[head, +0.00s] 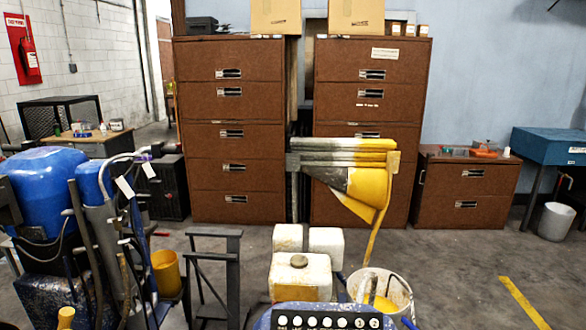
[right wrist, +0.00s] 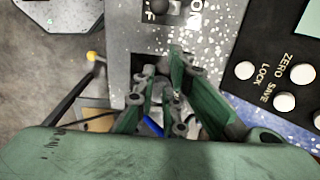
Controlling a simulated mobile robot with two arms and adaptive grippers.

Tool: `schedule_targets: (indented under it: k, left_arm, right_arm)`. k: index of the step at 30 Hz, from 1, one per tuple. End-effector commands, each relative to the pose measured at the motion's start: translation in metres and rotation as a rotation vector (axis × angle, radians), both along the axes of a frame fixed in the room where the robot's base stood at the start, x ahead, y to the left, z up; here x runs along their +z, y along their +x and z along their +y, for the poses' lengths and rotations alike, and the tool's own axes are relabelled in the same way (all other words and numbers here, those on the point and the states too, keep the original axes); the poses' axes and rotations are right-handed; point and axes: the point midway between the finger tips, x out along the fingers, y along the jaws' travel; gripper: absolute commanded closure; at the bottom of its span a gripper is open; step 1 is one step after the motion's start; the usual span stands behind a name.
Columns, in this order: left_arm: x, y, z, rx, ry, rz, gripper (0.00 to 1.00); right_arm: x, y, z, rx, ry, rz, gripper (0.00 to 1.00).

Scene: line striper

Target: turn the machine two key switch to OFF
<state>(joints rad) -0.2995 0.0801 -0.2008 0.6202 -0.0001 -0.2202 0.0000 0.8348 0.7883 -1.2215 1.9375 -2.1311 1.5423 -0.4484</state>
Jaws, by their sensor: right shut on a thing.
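In the right wrist view, my right gripper (right wrist: 164,84), with green and dark grey fingers, reaches down to a speckled grey panel (right wrist: 218,42). Its jaws are shut on a small grey piece that looks like a switch key, mostly hidden between the fingers. Another dark round switch (right wrist: 164,6) shows at the top edge, between a cut-off label ending in F and the word ON. The key's angle cannot be read. In the head view, the machine's black button panel (head: 322,321) shows at the bottom edge. My left gripper is in neither view.
A black panel (right wrist: 270,75) with white round buttons, ZERO, SAVE and LOCK, lies right of my right gripper. White jugs (head: 300,278) and a bucket (head: 384,292) stand behind the button panel in the head view. A blue sprayer machine (head: 46,182) stands at left; brown cabinets (head: 230,125) are behind.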

Motion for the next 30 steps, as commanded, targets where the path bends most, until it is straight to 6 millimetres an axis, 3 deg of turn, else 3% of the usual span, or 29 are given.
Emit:
schedule_targets:
  k: [1,17,23,30]
  left_arm:
    - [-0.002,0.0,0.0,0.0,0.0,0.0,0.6]
    - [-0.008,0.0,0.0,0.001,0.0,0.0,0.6]
    - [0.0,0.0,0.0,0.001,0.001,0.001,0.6]
    - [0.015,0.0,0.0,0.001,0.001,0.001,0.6]
  right_arm:
    - [-0.013,-0.016,-0.002,0.002,-0.009,0.048,1.0]
    - [-0.013,-0.017,0.007,0.003,-0.007,0.047,1.0]
    - [0.0,-0.016,0.009,0.005,-0.004,0.044,1.0]
    - [0.032,-0.013,0.008,0.005,-0.004,0.035,1.0]
